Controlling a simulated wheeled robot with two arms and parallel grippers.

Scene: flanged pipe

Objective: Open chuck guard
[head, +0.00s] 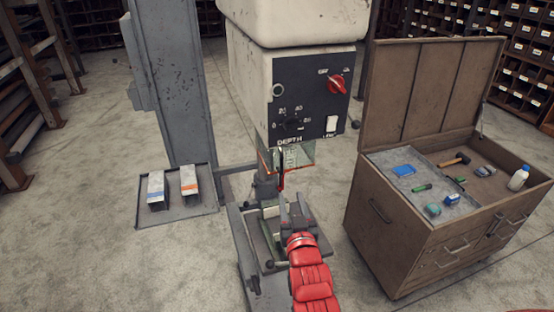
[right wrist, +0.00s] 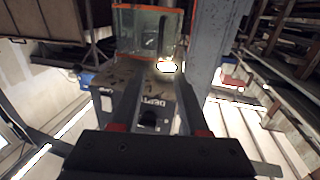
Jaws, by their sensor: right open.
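The chuck guard (head: 302,156) is a clear panel with red-orange edging, hanging below the front of the drill press head (head: 308,95). In the right wrist view the guard (right wrist: 147,34) shows at the top, beyond the fingertips. It looks lowered around the chuck area; the chuck itself is hard to make out. My right gripper (head: 291,204) is open below the guard, over the press table, its fingers pointing towards the press. In the right wrist view its two fingers (right wrist: 158,88) are apart with nothing held between them. My left gripper is not in view.
A grey column (head: 173,80) stands left of the press, with a tray (head: 205,204) holding two boxes at its foot. A brown tool cabinet (head: 384,232) with an open lid stands close on the right. Shelves line the room; the floor between is clear.

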